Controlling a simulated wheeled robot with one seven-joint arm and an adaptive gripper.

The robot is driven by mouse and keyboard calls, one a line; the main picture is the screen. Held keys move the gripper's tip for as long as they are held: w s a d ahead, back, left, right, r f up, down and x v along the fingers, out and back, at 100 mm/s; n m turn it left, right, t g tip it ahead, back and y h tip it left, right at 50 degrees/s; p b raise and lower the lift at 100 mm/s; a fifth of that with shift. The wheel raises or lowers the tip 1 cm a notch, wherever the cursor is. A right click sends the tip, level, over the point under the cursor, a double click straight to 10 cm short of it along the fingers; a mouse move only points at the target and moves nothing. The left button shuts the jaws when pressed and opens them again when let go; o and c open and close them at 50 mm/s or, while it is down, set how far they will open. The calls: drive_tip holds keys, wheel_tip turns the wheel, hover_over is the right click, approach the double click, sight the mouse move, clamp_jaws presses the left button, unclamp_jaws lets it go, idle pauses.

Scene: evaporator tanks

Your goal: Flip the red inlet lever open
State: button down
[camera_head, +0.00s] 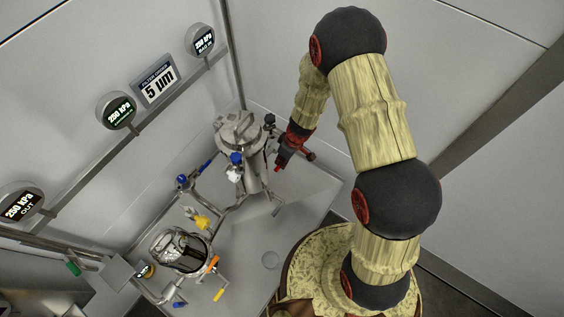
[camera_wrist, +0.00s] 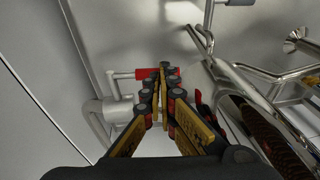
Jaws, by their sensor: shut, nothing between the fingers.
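The red lever (camera_wrist: 146,74) shows in the wrist view as a short red bar lying across the picture, just behind my fingertips. The fingers cover its middle, and a little red shows on their right side. My gripper (camera_wrist: 165,68) is shut with nothing between its fingers. Its tips overlap the lever in the picture; I cannot tell whether they touch it. In the head view my gripper (camera_head: 282,161) is right of the tall steel filter housing (camera_head: 240,135). Red parts there are too small to separate clearly from the lever.
Grey pipework (camera_wrist: 97,112) is left of my fingers in the wrist view, and steel tubing (camera_wrist: 245,85) is on the right. In the head view, blue valve handles (camera_head: 184,180), a yellow handle (camera_head: 202,221) and a small steel vessel (camera_head: 180,250) stand farther left and nearer.

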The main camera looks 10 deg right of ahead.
idle(0.3)
drive_tip(key=f+b, duration=0.1)
drive_tip(key=b, duration=0.3)
drive_tip(key=shift+s+a+f+t+h, duration=0.1)
drive_tip(key=shift+a+f+t+h, duration=0.2)
drive_tip(key=shift+f, duration=0.1)
drive_tip(key=shift+s+d+f+b, duration=0.1)
drive_tip(key=shift+s+b, duration=0.05)
drive_tip(key=shift+b, duration=0.4)
drive_tip(key=shift+s, duration=0.2)
drive_tip(key=p+v, duration=0.6)
drive_tip(key=v, duration=0.8)
drive_tip(key=shift+a, duration=0.3)
